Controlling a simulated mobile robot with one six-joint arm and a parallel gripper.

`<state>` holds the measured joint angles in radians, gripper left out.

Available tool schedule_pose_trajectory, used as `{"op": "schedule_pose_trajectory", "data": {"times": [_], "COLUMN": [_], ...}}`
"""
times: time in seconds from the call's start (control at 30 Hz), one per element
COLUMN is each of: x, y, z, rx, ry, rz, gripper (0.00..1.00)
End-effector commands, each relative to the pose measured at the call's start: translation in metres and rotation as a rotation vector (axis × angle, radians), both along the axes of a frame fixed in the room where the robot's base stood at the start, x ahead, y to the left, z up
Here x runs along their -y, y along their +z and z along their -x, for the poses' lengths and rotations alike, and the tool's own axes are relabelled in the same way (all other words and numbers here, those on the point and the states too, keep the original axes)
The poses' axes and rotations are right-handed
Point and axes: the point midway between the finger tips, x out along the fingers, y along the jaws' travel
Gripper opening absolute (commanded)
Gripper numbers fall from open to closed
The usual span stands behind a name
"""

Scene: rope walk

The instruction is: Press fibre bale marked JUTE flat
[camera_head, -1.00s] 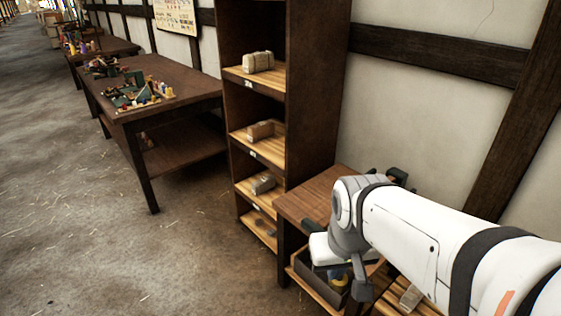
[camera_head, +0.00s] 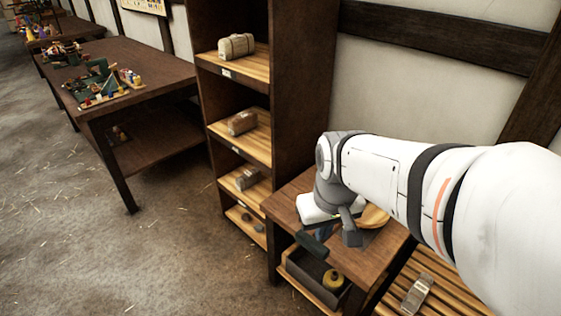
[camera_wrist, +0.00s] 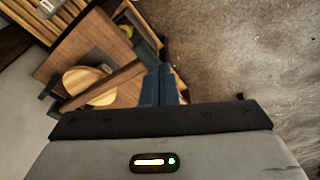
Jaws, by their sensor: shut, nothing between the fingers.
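Tan bales sit on the levels of a tall shelf unit: a strapped bale (camera_head: 236,46) on the upper level, another bale (camera_head: 242,122) below it and a greyish bale (camera_head: 248,178) lower down. No JUTE marking can be read, so I cannot tell which bale bears it. My gripper (camera_head: 312,243) is over the front edge of a small brown table, apart from the bales and to the right of the shelf unit. Its dark blue fingers (camera_wrist: 160,86) are together and empty in the wrist view, where no bale can be made out.
The small table (camera_head: 290,205) carries a round wooden piece (camera_head: 375,217); a dark open box (camera_head: 317,283) with a yellow item stands beneath. A slatted bench (camera_head: 440,290) is at right. A long workbench (camera_head: 150,72) stands left; the floor before it is clear.

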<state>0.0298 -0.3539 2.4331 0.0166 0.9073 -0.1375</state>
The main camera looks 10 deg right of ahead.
Motion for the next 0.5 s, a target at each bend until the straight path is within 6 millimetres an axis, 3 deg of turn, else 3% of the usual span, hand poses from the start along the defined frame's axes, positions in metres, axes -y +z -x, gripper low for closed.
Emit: {"op": "schedule_pose_trajectory", "data": {"times": [0.1, 0.3, 0.5], "x": [0.004, 0.012, 0.018], "y": [0.006, -0.002, -0.014], "z": [-0.033, -0.082, -0.109], "rx": [-0.062, -0.139, -0.176], "ry": [0.134, 0.365, 0.502], "rz": [0.004, -0.01, -0.029], "gripper": [0.0, 0.0, 0.0]}}
